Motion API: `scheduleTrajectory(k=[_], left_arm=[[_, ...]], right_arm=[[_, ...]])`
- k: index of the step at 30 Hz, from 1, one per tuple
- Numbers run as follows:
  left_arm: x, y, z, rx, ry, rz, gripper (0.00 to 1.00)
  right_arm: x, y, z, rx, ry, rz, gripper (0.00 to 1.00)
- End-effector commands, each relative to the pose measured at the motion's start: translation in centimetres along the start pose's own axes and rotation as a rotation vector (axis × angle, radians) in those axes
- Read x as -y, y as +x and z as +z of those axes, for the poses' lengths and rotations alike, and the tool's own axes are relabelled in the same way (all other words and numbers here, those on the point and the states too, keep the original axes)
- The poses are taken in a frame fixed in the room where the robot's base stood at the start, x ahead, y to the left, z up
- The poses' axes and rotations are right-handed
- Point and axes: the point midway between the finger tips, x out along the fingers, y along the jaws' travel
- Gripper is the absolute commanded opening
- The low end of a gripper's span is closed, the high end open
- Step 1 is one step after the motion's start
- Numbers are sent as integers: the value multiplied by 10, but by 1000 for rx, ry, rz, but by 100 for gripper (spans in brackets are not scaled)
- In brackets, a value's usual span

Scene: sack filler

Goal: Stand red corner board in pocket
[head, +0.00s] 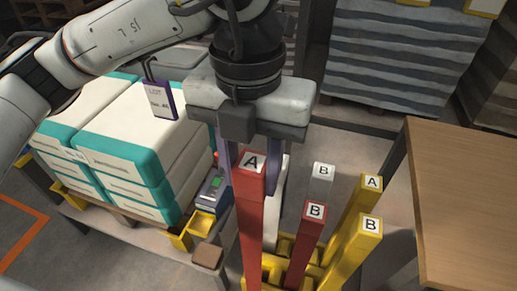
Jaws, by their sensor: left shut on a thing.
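A tall red corner board (250,215) with a white "A" label on its top stands upright in my left gripper (251,172). The gripper's two purplish fingers are shut on it near its top, one at each side. The board's foot runs down to the picture's bottom edge, so I cannot tell whether it sits in a pocket. A yellow rack (285,246) with pockets shows at the bottom. A shorter red board (309,240) labelled "B" stands upright in it. My right gripper is not in view.
Yellow boards labelled "A" (362,205) and "B" (352,258) and a pale "B" board (321,187) stand close to the right. White and teal sacks (125,150) are stacked at left. A wooden table (465,200) is at right.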

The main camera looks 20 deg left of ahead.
Motion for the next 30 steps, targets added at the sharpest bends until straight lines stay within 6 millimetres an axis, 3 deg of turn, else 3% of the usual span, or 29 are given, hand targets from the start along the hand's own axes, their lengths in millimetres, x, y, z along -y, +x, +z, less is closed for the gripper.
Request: scheduleTrajectory(k=[8, 30], left_arm=[[0, -2, -34, 0, 3, 0, 0], [0, 0, -117, 2, 4, -2, 0]], right_arm=[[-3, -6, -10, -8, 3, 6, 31], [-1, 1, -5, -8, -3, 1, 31]])
